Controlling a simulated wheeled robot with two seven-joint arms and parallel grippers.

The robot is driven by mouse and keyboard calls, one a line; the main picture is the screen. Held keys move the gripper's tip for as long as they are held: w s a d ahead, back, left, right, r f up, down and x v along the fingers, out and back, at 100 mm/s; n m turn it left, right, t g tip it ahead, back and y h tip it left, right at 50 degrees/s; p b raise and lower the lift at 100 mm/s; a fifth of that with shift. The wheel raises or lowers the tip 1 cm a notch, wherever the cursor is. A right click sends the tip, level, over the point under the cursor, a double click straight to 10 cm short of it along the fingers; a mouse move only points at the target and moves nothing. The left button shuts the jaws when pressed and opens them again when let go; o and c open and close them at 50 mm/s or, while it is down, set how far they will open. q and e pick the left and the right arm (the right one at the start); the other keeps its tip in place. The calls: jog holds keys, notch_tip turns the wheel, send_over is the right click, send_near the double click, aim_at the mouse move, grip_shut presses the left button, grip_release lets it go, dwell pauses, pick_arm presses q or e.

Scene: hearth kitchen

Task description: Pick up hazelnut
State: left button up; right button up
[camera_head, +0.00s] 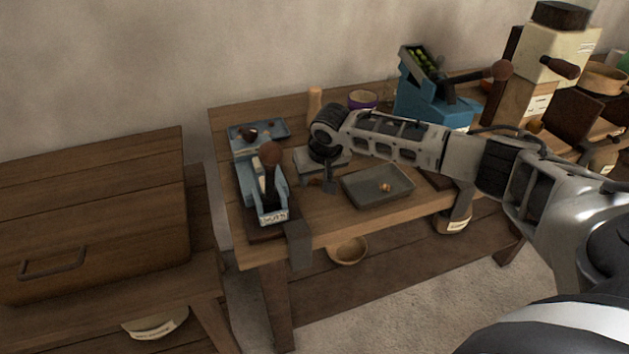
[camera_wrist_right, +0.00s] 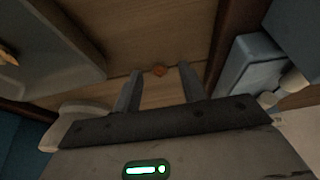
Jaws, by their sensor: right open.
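My right gripper (camera_head: 322,184) points down over the table, between the blue lever tool and the grey tray. Its two fingers (camera_wrist_right: 160,84) are apart with nothing held between them. My left gripper is not in view.
The grey tray (camera_head: 356,194) holds a small brownish piece (camera_head: 385,187). The blue lever tool (camera_head: 247,191), marked "NUTS", stands left of my gripper. A larger blue device (camera_head: 427,104) stands behind. A bowl (camera_head: 348,251) sits on the lower shelf. Bare tabletop lies in front.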

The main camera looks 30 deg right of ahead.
grip_shut()
jog(key=shift+r, duration=0.15)
